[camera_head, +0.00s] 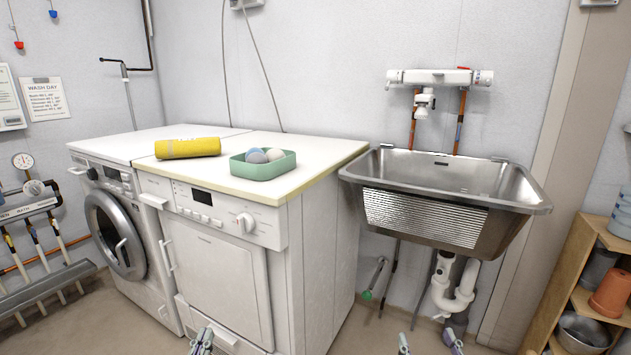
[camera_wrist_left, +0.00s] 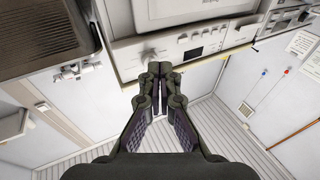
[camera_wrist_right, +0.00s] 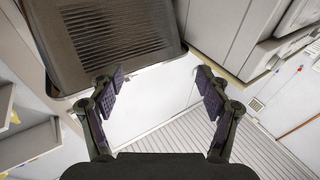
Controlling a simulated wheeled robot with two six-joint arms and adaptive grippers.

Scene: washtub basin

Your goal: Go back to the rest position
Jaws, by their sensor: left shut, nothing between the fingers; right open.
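My left gripper (camera_head: 201,342) shows at the bottom edge of the head view, low in front of the white machine. In the left wrist view (camera_wrist_left: 160,72) its fingers are together with nothing between them. My right gripper (camera_head: 430,344) shows at the bottom edge of the head view, below the steel washtub basin (camera_head: 455,170). In the right wrist view (camera_wrist_right: 158,85) its fingers are wide apart and empty. Both grippers are clear of the objects on the counter and of the basin.
A yellow rolled item (camera_head: 188,148) and a green tray (camera_head: 263,171) holding a few round balls sit on the countertop (camera_head: 310,172). A washing machine (camera_head: 118,230) stands at left. A wooden shelf (camera_head: 560,265) with pots stands at right.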

